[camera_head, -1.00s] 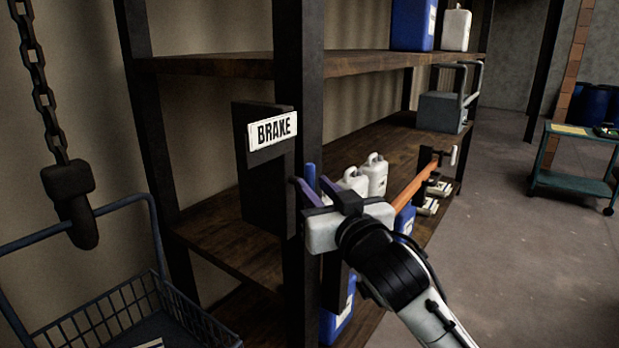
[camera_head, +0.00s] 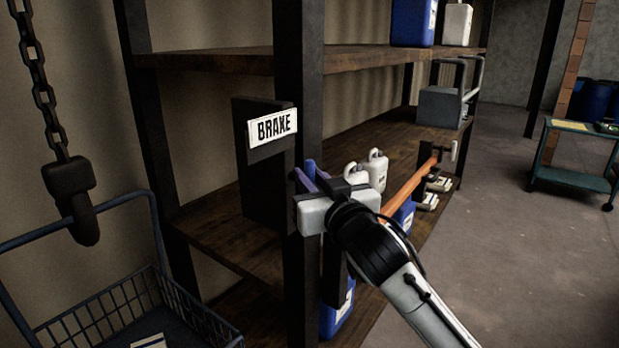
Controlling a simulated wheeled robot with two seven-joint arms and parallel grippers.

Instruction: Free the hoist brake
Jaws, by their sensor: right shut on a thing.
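The BRAKE label (camera_head: 273,128) is on a dark upright plate (camera_head: 262,190) fixed beside the front shelf post. My right gripper (camera_head: 312,181) is in front of the post, just below and right of the label. It is shut on a blue-purple piece (camera_head: 309,168), which looks like the brake's handle. The jaws and wrist hide most of that piece and where it joins the plate. A hoist chain (camera_head: 38,85) hangs at the far left with a dark hook block (camera_head: 72,200) at its end. My left gripper is out of view.
A wire basket cart (camera_head: 110,310) stands below the hook. The wooden shelves (camera_head: 225,238) hold white jugs (camera_head: 377,170), a blue canister (camera_head: 412,22) and a grey box (camera_head: 440,107). An orange bar (camera_head: 408,185) runs behind my wrist. A green cart (camera_head: 572,180) stands right, with open floor before it.

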